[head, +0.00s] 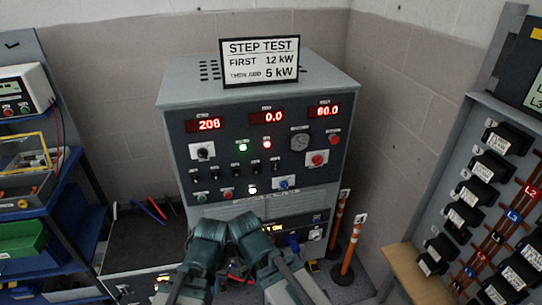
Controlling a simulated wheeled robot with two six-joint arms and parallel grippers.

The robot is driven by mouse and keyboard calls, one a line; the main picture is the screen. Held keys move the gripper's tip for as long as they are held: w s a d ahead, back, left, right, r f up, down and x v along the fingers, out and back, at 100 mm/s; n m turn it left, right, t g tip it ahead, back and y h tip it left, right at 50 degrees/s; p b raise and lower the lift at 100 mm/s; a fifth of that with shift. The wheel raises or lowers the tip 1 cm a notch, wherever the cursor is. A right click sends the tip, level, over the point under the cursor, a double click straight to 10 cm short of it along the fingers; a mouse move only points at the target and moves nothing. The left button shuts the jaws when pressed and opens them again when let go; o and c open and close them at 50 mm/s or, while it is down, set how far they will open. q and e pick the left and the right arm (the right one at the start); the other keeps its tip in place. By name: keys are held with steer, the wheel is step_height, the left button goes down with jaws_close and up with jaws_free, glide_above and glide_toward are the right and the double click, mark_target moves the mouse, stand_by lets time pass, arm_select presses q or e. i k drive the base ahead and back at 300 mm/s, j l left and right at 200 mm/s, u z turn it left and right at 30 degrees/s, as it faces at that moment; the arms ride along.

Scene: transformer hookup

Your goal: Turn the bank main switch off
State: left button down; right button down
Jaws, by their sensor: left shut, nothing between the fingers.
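The load bank (258,110) is a grey cabinet with a dark front panel, standing against the back wall. Its panel has a black rotary knob (203,151) on a white plate at left, a red knob (317,159) on a white plate at right and a blue knob (284,183) lower down. The labels are too small to read, so I cannot tell which is the main switch. The displays read 208, 0.0 and 60.0. My left gripper (238,272) is low in front of the cabinet, shut, small and partly hidden between my arms, apart from the knobs. My right gripper is hidden.
A sign (260,61) reading STEP TEST stands on the cabinet. Green, red and white lamps are lit. A blue shelf rack (62,195) stands at left. Orange posts (348,260) stand right of the cabinet. A breaker rack (485,200) with a wooden ledge is at far right.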

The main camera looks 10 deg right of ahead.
mark_target(317, 160)
steer(key=l+z, duration=0.35)
steer(key=i+l+z, duration=0.15)
steer(key=z, duration=0.2)
steer(key=i+l+z, duration=0.1)
steer(key=z, duration=0.25)
steer(key=l, duration=0.1)
